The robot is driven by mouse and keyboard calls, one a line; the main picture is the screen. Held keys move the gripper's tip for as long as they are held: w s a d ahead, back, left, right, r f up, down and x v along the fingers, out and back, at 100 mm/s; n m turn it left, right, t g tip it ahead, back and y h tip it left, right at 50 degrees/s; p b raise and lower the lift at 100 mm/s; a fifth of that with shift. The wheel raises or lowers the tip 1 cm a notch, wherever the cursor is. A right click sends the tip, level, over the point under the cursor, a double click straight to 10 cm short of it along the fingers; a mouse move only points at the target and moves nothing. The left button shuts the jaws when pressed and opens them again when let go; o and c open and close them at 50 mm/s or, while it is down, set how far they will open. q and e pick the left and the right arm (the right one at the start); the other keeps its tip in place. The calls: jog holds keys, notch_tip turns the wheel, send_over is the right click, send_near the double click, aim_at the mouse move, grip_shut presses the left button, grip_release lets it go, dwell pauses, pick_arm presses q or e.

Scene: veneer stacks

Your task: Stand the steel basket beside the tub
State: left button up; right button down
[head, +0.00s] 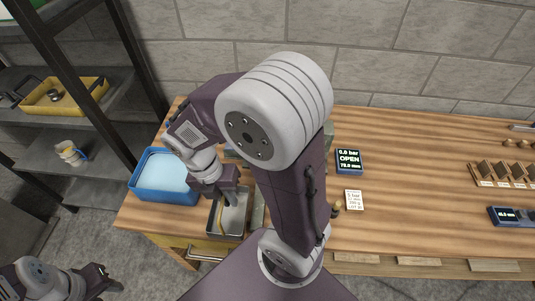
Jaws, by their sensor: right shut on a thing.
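The steel basket (242,222) is a grey, open metal tray near the table's front left edge, with a yellowish strip along its inside. The blue tub (163,196) with a pale blue inside stands to its left, close by. My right gripper (230,200) reaches down over the basket and is shut on it. The exact grip point is small and partly hidden by the gripper. I cannot tell whether the basket touches the table. My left gripper (104,285) is low at the left, over the floor, away from the table; its fingers are too unclear to judge.
My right arm hides the middle of the wooden table (415,180). A display reading OPEN (348,161), a white card (353,200) and a rack of dark pieces (502,174) are farther right.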

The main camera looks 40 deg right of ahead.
jog(key=w+d+f, duration=0.1)
jog(key=w+f, duration=0.2)
jog(key=w+d+f, duration=0.2)
jog(key=w+f, duration=0.2)
jog(key=w+d+f, duration=0.2)
jog(key=w+f, duration=0.2)
jog(key=shift+d+f+p, duration=0.15)
jog(key=shift+p, duration=0.2)
jog(key=shift+f, duration=0.1)
jog(key=c, duration=1.5)
grip_release()
jog(key=shift+c, duration=0.2)
